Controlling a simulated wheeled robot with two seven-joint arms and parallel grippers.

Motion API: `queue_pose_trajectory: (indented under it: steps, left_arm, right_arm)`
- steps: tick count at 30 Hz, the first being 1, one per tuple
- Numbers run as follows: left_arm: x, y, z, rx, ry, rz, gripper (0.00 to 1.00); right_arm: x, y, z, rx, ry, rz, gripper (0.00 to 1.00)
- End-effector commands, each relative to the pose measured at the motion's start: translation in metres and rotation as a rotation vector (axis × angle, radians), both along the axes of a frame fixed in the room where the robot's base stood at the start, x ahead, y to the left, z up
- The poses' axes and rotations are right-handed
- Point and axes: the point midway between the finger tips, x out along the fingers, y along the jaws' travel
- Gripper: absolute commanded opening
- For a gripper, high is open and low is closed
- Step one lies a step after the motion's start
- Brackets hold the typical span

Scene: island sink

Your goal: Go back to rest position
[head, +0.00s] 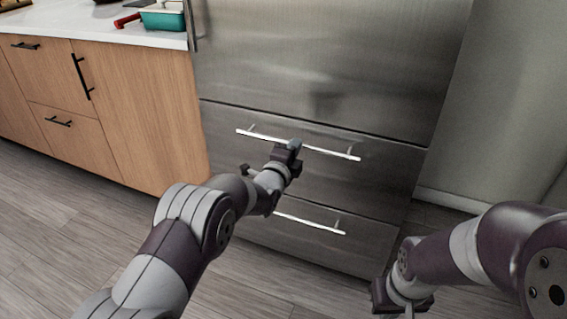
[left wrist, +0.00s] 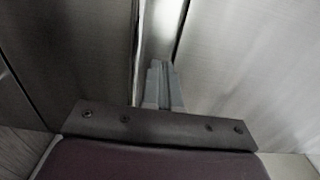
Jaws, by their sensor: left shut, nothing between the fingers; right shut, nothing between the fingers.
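My left gripper (head: 294,145) is in front of the stainless steel fridge (head: 330,60), right by the upper bar handle (head: 335,153) of its lower drawers. In the left wrist view the fingers of my left gripper (left wrist: 162,70) are together and empty, close to the steel front and a bright strip that looks like the handle. I cannot tell whether they touch it. My right gripper (head: 400,300) is low at the bottom right, pointing down, clear of the fridge. Its fingers are mostly hidden at the picture's lower edge.
A second bar handle (head: 312,224) is on the drawer below. Both drawers look closed. Wooden cabinets (head: 155,120) with black handles stand at the left under a white counter (head: 95,28). A teal container (head: 163,18) is on the counter. The wooden floor (head: 60,220) is clear.

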Motion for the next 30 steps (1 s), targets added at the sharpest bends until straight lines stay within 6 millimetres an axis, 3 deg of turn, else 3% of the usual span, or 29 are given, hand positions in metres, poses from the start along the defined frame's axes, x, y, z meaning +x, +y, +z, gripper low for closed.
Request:
queue_pose_trajectory:
  steps: [9, 17, 19, 21, 23, 25, 27, 30]
  left_arm:
    - [-0.055, 0.021, 0.002, 0.000, 0.003, 0.001, 0.00]
    - [-0.066, 0.024, -0.001, -0.025, 0.013, 0.001, 0.00]
    - [-0.066, 0.026, -0.014, -0.105, 0.109, 0.011, 0.00]
    - [-0.078, 0.032, -0.053, -0.211, 0.318, 0.056, 0.00]
    - [-0.101, 0.043, -0.089, -0.334, 0.571, 0.153, 0.00]
    - [-0.145, 0.068, -0.118, -0.502, 0.875, 0.354, 0.00]
    - [-0.193, 0.094, -0.127, -0.645, 1.093, 0.583, 0.00]
    - [-0.260, 0.124, -0.125, -0.790, 1.284, 0.882, 0.00]
  right_arm:
    - [0.000, 0.000, 0.021, 0.000, 0.000, 0.000, 0.00]
    - [0.000, 0.000, 0.021, 0.000, 0.000, 0.000, 0.00]
    - [0.000, 0.000, 0.021, 0.000, 0.000, 0.000, 0.00]
    - [0.000, 0.000, 0.021, 0.000, 0.000, 0.000, 0.00]
    - [0.000, 0.000, 0.021, 0.000, 0.000, 0.000, 0.00]
    - [0.000, 0.000, 0.022, 0.000, 0.000, 0.000, 0.00]
    - [0.000, 0.000, 0.021, 0.000, 0.000, 0.000, 0.00]
    - [0.000, 0.000, 0.021, 0.000, 0.000, 0.000, 0.00]
